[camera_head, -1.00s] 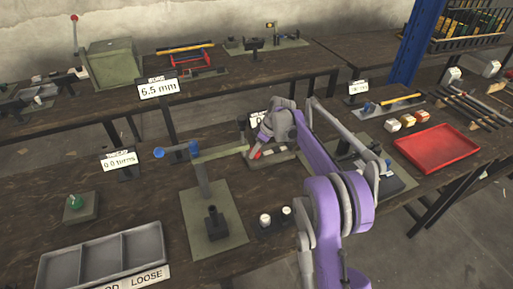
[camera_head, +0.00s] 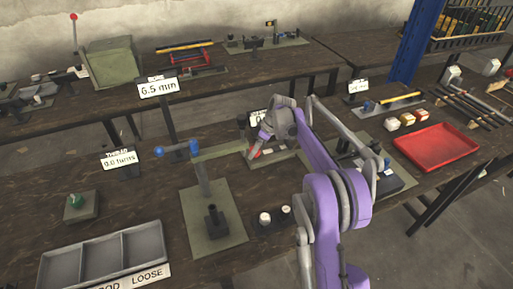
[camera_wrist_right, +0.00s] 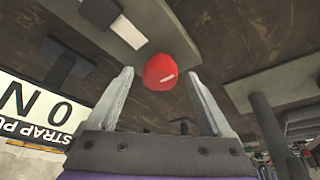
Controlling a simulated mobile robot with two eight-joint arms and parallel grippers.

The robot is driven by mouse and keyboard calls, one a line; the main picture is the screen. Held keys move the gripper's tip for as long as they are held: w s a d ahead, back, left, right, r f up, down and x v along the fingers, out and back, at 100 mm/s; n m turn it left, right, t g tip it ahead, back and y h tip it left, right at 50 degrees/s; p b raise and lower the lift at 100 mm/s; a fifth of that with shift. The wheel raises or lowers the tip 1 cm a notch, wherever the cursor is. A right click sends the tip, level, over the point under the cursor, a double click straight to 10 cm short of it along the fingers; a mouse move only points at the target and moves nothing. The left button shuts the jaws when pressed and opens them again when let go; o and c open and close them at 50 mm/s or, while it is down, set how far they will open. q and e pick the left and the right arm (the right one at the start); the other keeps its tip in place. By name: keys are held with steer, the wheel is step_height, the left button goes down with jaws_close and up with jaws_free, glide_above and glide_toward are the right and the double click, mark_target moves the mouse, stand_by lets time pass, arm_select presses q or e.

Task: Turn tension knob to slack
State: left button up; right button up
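My right gripper (camera_wrist_right: 158,77) is open, with one finger on each side of the knob's near end. I cannot tell whether the fingers touch it. In the head view a small bit of red, likely the same knob (camera_head: 255,154), shows at the tip of my purple and grey right arm. The arm hides much of that fixture. My left gripper is not in view.
A press with a blue-ended lever (camera_head: 178,149) stands left of my arm. A grey tray (camera_head: 72,265) labelled "LOOSE" lies front left. A red tray (camera_head: 436,150) is at right. Signs (camera_head: 157,89) stand on the benches, and a blue post (camera_head: 414,45) rises at the back.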

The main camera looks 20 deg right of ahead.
steer(key=v, duration=1.1)
steer(key=shift+f, duration=0.1)
